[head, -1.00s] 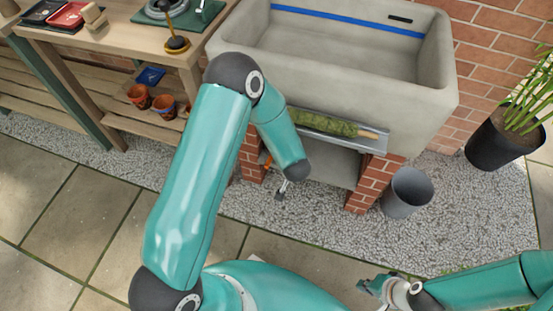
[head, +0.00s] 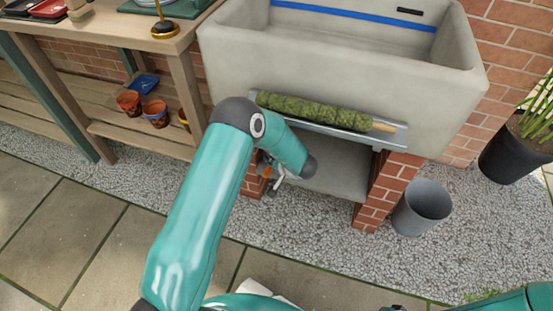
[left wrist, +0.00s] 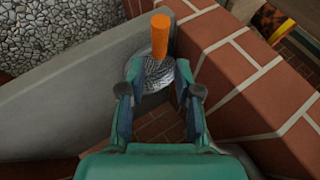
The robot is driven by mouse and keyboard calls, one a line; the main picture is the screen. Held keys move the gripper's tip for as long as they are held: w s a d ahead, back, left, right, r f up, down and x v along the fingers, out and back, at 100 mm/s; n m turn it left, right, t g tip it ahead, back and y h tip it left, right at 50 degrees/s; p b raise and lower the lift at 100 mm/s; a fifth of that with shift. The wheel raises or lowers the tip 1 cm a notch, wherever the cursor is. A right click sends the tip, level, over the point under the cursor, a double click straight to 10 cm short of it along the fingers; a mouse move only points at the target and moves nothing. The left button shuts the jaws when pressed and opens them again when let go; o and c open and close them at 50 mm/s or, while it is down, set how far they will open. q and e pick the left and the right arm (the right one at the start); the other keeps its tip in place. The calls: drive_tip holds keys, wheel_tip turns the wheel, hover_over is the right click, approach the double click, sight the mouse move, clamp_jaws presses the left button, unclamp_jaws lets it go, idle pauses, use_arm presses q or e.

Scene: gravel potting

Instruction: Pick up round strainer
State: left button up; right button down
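The round strainer (left wrist: 158,72) shows in the left wrist view as a grey mesh bowl with an orange handle, beside a brick pier. In the head view only its orange handle (head: 266,171) shows clearly, under the sink by the left pier. My left gripper (left wrist: 156,84) is open, with one finger on each side of the mesh in the picture; I cannot tell whether they touch it. In the head view my left gripper (head: 274,184) is small and partly hidden by my forearm. Only a dark sliver of my right gripper shows at the bottom edge.
A concrete sink (head: 340,75) stands on brick piers (head: 388,187), with a moss pole (head: 315,112) on a metal ledge at its front. A grey bucket (head: 421,207) stands right. A wooden bench (head: 150,33) is left. The gravel in front is clear.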

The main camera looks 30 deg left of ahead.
use_arm(q)
drive_tip(key=b+x, duration=0.3)
drive_tip(key=x, duration=0.3)
drive_tip(key=shift+w+f, duration=0.1)
drive_tip(key=shift+f, duration=0.2)
drive_tip(key=shift+w+a+f, duration=0.2)
clamp_jaws()
